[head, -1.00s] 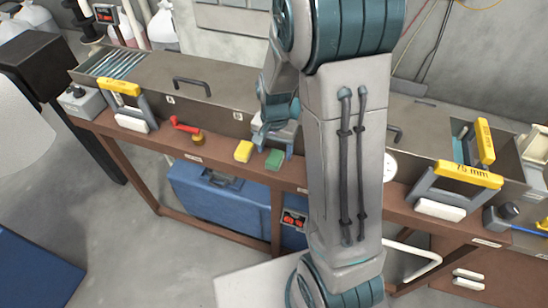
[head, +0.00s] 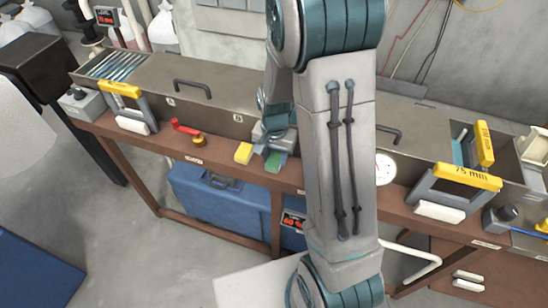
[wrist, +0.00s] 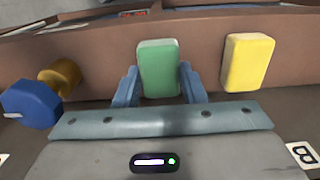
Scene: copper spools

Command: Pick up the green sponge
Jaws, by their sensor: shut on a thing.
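The green sponge (head: 276,161) is at the front edge of the brown bench shelf in the head view, partly covered by my gripper (head: 268,146). In the wrist view the green sponge (wrist: 158,68) stands between the two blue fingers of my gripper (wrist: 158,84). The fingers are shut on its sides. I cannot tell whether it is clear of the shelf. The yellow sponge (head: 244,153) lies just left of it in the head view, and to its right in the wrist view (wrist: 248,62), apart from my fingers.
A red-handled valve (head: 187,129) is left of the sponges. A blue case (head: 225,205) stands below the brown shelf (head: 165,145). A blue knob (wrist: 30,104) is at the wrist view's left.

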